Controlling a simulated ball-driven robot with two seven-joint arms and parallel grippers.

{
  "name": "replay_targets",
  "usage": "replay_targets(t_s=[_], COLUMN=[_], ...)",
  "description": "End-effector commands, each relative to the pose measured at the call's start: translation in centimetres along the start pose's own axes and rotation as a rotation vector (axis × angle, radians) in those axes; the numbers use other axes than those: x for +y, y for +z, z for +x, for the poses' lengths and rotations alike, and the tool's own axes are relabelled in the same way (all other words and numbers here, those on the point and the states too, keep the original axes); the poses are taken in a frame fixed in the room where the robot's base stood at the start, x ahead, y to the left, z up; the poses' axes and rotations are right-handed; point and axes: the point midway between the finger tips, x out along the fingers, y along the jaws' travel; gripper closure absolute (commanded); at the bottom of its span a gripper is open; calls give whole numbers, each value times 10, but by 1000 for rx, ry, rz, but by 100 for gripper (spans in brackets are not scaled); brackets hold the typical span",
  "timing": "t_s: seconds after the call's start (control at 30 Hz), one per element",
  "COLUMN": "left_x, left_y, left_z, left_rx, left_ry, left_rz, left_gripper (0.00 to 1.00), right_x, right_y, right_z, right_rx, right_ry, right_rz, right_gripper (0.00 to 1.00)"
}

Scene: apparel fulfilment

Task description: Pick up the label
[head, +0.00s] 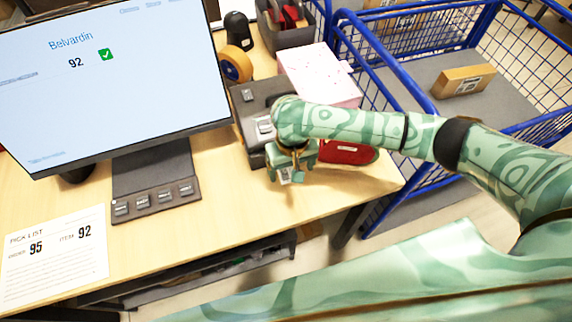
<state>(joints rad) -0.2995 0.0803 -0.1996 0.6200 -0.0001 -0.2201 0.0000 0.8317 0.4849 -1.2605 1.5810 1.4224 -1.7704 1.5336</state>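A dark grey boxy device (247,103), which looks like a label printer, stands on the wooden table. My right gripper (290,176) is in front of it, low over the table near its front edge and pointing down. A small pale patch shows at its fingertips, but I cannot tell whether it is the label or part of the gripper. I cannot make out the label anywhere else, and my wrist covers part of the device's front. The finger gap is too small to read. My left gripper is out of view.
A monitor (110,75) showing "Belvardin 92" fills the left. A pick list (55,258) lies front left. A pink box (318,75), a red object (348,152) and a tape roll (236,65) surround the device. A blue wire cart (400,62) holding a carton (463,81) stands right.

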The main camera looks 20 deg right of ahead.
Motion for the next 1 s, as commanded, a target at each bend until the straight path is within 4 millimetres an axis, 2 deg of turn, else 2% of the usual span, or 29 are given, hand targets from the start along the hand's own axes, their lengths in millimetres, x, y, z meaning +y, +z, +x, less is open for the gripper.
replay_targets(t_s=[0.03, 0.1, 1.0], left_x=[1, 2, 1], left_y=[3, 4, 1], left_z=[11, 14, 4], left_rx=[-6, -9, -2], left_ry=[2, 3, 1], left_rz=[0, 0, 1], left_gripper=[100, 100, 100], right_x=[0, 0, 0], right_y=[0, 0, 0], right_z=[16, 22, 22], right_rx=[-4, -2, 1], right_ry=[1, 0, 0], right_rz=[0, 0, 0], right_gripper=[20, 20, 20])
